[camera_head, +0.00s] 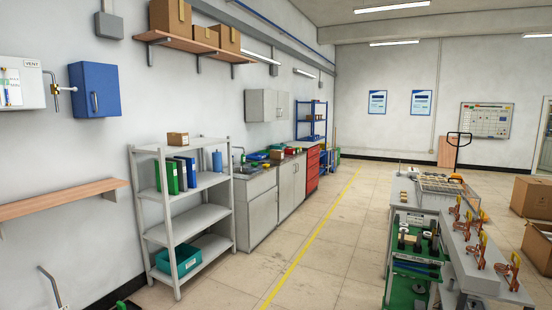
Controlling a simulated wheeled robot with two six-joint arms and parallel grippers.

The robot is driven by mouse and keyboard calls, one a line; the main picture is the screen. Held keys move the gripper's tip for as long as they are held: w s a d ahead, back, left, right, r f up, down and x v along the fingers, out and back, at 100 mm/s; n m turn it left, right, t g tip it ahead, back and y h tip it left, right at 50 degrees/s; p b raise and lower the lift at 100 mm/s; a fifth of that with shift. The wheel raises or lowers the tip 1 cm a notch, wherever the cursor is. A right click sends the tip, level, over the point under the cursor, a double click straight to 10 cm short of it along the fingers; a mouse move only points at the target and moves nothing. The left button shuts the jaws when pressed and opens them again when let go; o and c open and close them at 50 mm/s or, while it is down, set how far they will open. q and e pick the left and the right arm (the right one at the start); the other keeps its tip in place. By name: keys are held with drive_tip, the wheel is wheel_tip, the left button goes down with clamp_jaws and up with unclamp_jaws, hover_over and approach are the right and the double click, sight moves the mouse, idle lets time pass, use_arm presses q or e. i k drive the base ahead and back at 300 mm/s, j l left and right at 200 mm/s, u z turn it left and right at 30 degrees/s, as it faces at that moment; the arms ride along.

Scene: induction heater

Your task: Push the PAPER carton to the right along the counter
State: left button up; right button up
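No label reading PAPER can be made out. A small brown carton (277,155) sits on the grey counter (256,184) along the left wall, among green and red items; it is too small to read. Another small brown carton (178,139) stands on the top shelf of the grey shelf unit, nearer to me. Neither of my grippers is in view.
The grey shelf unit (164,240) stands in front of the counter's near end. Open floor (330,240) with a yellow line runs alongside. A workbench (458,238) with orange clamps stands at the right. Large cartons (532,197) are at the far right.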

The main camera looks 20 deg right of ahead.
sight(274, 154)
drive_tip(key=i+l+z, duration=0.5)
drive_tip(key=i, duration=0.4)
drive_tip(key=i+j+z, duration=0.1)
drive_tip(key=i+z, duration=0.4)
drive_tip(key=i, duration=0.4)
drive_tip(key=i+j, duration=0.15)
drive_tip(key=i, duration=0.6)
drive_tip(key=i+j, duration=0.15)
drive_tip(key=i, duration=0.6)
drive_tip(key=i+j, duration=0.1)
drive_tip(key=i, duration=0.65)
drive_tip(key=i+j, duration=0.15)
drive_tip(key=i, duration=0.6)
drive_tip(key=i+u, duration=0.25)
drive_tip(key=i, duration=2.1)
drive_tip(key=i+l+u, duration=0.1)
drive_tip(key=i+u, duration=0.2)
drive_tip(key=i+l+u, duration=0.3)
drive_tip(key=i, duration=0.2)
drive_tip(key=i+l+u, duration=0.2)
drive_tip(key=i+u, duration=0.15)
drive_tip(key=i, duration=0.05)
